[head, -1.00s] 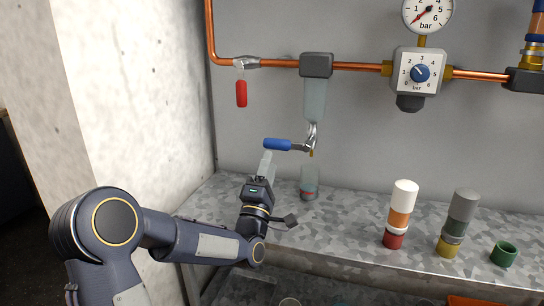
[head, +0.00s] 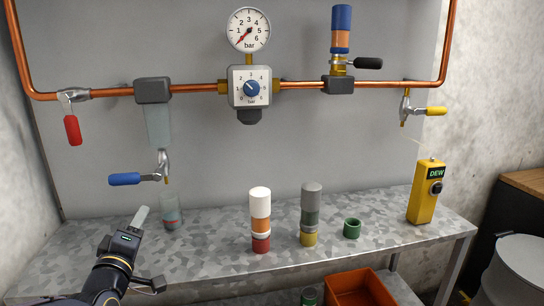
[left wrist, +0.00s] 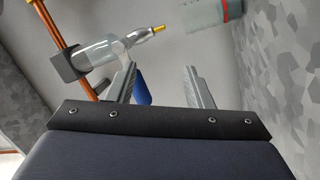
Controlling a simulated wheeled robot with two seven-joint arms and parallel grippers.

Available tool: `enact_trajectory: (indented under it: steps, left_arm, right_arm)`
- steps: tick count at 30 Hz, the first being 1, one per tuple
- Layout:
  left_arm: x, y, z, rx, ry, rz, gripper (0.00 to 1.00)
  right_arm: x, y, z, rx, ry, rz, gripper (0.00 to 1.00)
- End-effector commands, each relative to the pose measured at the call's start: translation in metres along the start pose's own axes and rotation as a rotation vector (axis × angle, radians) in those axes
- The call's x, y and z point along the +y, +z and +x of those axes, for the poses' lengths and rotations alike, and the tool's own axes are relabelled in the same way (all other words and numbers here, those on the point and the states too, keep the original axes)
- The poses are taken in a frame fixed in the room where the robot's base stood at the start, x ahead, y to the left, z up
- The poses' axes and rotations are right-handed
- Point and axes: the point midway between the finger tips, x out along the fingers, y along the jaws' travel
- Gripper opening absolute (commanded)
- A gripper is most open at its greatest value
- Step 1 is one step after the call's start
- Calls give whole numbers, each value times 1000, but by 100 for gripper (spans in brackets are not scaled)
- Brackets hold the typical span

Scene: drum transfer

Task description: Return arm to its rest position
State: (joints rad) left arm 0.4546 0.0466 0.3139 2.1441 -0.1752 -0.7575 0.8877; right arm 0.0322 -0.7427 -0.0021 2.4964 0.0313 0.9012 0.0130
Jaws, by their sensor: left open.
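My left gripper (head: 140,216) is at the lower left in the head view, above the metal bench (head: 215,262). It is open and empty, below and apart from the blue valve lever (head: 125,179), which points left. In the left wrist view the two fingers of my left gripper (left wrist: 160,78) are spread. The blue lever (left wrist: 143,88) shows behind the gap between them. A clear cup with a red band (head: 171,212) stands on the bench right of the gripper; it also shows at the top of the left wrist view (left wrist: 208,14). My right gripper is not in view.
A white, orange and red stack (head: 260,220) and a grey, green and yellow stack (head: 310,214) stand on the bench. Beside them are a green ring (head: 352,228) and a yellow DEW meter (head: 426,191). An orange crate (head: 358,290) is below. Copper piping (head: 200,88) runs behind.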

Motion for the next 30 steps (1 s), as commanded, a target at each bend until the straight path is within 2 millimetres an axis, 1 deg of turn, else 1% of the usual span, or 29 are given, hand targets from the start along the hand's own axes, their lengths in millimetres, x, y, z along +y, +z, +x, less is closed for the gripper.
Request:
enact_trajectory:
  steps: [1, 2, 5, 6, 8, 9, 11, 12, 14, 15, 21, 23, 24, 25, 30]
  left_arm:
    - [1, 9, -18, -64, -75, 86, 47]
    - [-3, 15, -28, -108, -124, 134, 47]
    - [-17, 35, -71, -265, -272, 281, 47]
    - [-23, 42, -91, -334, -323, 331, 47]
    - [-32, 54, -122, -441, -387, 396, 47]
    - [-37, 61, -142, -509, -418, 432, 47]
    - [-44, 71, -170, -608, -454, 474, 47]
    - [-47, 77, -187, -668, -470, 496, 47]
    - [-52, 86, -211, -755, -486, 525, 47]
    - [-54, 91, -226, -809, -492, 540, 47]
    - [-62, 115, -296, -1066, -477, 597, 47]
    - [-63, 122, -316, -1140, -460, 612, 47]
    - [-50, 116, -317, -1156, -460, 614, 47]
    - [-41, 111, -315, -1152, -463, 613, 47]
    - [-8, 94, -310, -1150, -466, 612, 47]
  right_arm:
    - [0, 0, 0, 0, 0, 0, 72]
    - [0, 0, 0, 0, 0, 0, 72]
    - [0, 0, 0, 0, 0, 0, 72]
    - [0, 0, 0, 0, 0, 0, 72]
    - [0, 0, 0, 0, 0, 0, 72]
    - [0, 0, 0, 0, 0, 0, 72]
    - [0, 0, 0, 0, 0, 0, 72]
    - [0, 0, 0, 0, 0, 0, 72]
    - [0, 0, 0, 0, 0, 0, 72]
    - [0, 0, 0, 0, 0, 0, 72]
    - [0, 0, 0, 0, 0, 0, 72]
    - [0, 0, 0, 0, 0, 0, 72]
    - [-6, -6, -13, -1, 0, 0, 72]
    - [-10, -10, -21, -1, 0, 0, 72]
    - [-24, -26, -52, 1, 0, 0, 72]
